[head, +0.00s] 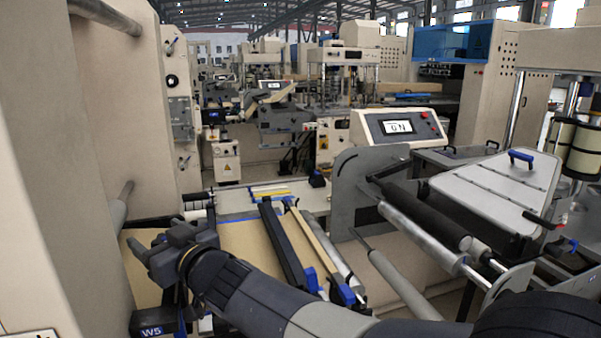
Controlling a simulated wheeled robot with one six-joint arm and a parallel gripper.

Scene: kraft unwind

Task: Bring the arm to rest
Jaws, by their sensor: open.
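My arm reaches in from the lower right to the left part of the head view. My gripper (146,256) is at its end, above the brown kraft web (240,243). Its dark grey fingers point left, toward the beige machine wall. The fingers are apart and I see nothing between them. My wrist and forearm hide part of the web and whatever lies below them.
A black bar (285,246) with blue ends and a tan bar (318,255) cross the web just right of my wrist. A beige machine wall (100,130) rises close on the left. Metal rollers (420,237) and a grey side plate (350,190) stand at right.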

